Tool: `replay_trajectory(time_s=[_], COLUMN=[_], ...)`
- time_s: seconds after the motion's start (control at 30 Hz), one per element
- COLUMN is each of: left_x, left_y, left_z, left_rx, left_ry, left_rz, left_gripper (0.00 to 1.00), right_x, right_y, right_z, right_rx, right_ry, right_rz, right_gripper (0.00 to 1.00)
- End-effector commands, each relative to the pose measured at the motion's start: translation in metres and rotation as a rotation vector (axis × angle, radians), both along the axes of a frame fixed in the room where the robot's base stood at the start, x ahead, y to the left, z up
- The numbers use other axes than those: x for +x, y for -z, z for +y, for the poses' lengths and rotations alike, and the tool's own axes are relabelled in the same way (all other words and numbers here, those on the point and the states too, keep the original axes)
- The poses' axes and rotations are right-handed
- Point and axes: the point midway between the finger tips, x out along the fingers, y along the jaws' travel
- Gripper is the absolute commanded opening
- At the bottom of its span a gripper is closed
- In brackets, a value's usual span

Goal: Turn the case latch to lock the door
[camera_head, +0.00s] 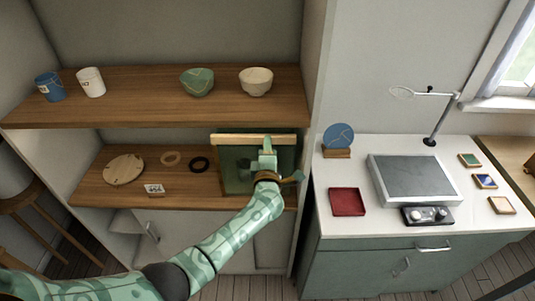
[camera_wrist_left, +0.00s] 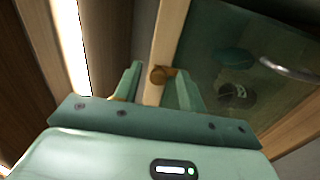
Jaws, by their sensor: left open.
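The display case (camera_head: 228,139) stands on the lower shelf, with a pale wood top edge and a greenish see-through door (camera_head: 233,168). My left gripper (camera_head: 266,150) is in front of the case's door. In the left wrist view the brass-brown latch (camera_wrist_left: 160,75) sits on the wooden frame strip (camera_wrist_left: 168,40) beside the glass. A short tab of it points right in that picture, towards the glass. The fingers of my left gripper (camera_wrist_left: 158,70) are open, one on either side of the latch; contact is not clear. In the head view my gripper hides the latch. My right gripper is not in view.
A dark cup (camera_wrist_left: 238,97) and a teal bowl (camera_wrist_left: 234,57) show behind the glass. A round wooden board (camera_head: 124,169), two rings and a label card (camera_head: 154,190) lie left of the case. Cups and bowls stand on the upper shelf (camera_head: 150,97). A white counter (camera_head: 355,228) is at right.

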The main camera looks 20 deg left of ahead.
Motion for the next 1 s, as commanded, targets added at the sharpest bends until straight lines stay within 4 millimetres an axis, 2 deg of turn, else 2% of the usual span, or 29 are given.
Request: replay_trajectory(time_s=[0.17,0.5,0.7,0.83,1.0], left_x=[-0.018,-0.104,-0.142,-0.153,-0.157], left_y=[-0.001,0.0,0.001,0.001,0.0], left_z=[-0.005,-0.03,-0.041,-0.044,-0.046], left_rx=[-0.001,-0.002,-0.001,0.0,0.0], left_ry=[0.001,0.0,0.001,0.0,0.0], left_rz=[0.002,0.005,0.004,0.002,0.001], left_gripper=[0.41,0.41,0.41,0.41,0.41], right_x=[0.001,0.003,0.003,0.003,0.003], right_y=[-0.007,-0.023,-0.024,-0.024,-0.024], right_z=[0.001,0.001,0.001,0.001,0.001], right_rx=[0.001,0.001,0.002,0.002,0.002], right_ry=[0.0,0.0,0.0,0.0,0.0], right_rz=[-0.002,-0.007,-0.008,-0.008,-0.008], right_gripper=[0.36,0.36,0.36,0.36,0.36])
